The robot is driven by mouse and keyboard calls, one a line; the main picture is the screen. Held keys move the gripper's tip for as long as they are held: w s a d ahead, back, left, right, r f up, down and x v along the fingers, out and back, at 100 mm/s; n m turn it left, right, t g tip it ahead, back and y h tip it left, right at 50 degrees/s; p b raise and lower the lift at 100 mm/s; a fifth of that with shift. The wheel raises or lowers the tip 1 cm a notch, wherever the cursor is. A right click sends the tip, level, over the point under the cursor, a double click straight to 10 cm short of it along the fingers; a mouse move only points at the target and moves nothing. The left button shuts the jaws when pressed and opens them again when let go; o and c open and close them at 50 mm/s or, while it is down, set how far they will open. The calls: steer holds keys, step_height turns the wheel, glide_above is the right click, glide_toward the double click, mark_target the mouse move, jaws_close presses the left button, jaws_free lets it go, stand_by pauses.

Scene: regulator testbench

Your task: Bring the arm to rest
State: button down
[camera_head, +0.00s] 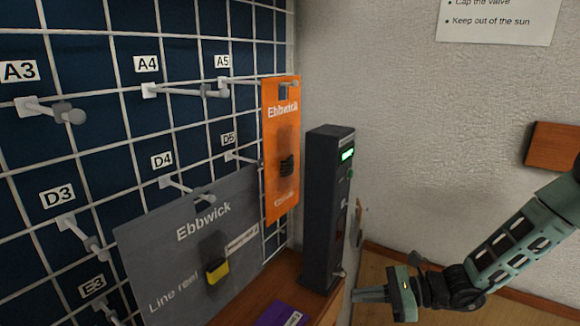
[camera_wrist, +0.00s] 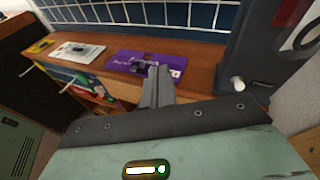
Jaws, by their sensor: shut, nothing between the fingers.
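My gripper (camera_head: 362,294) is at the lower right of the head view, at the end of my green arm, which comes in from the right edge. Its fingers point left and are shut with nothing between them. In the wrist view my gripper (camera_wrist: 158,88) shows its grey fingers together, pointing toward the wooden counter. The fingers overlap the view of a purple package on the counter; I cannot tell how far apart they are.
A wire grid with labelled hooks holds an orange Ebbwick package (camera_head: 281,190) and a grey Ebbwick package (camera_head: 165,240). The purple package (camera_wrist: 133,60) and a white card (camera_wrist: 78,52) lie on the counter (camera_wrist: 195,75). A wooden block (camera_head: 553,146) is on the right wall.

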steer(key=s+a+r+n+g+h, duration=0.4)
steer(key=s+n, duration=0.3)
steer(key=s, duration=0.1)
steer(key=s+a+r+n+g+h, duration=0.3)
steer(key=s+r+n+g, duration=0.1)
steer(key=s+n, duration=0.35)
steer(key=s+d+r+n+t+h, duration=0.3)
steer(key=s+r+n+h, duration=0.4)
steer(key=s+n, duration=0.4)
steer(key=shift+d+r+n+t, duration=0.3)
steer(key=shift+r+n+t, duration=0.3)
steer(key=shift+t, duration=0.3)
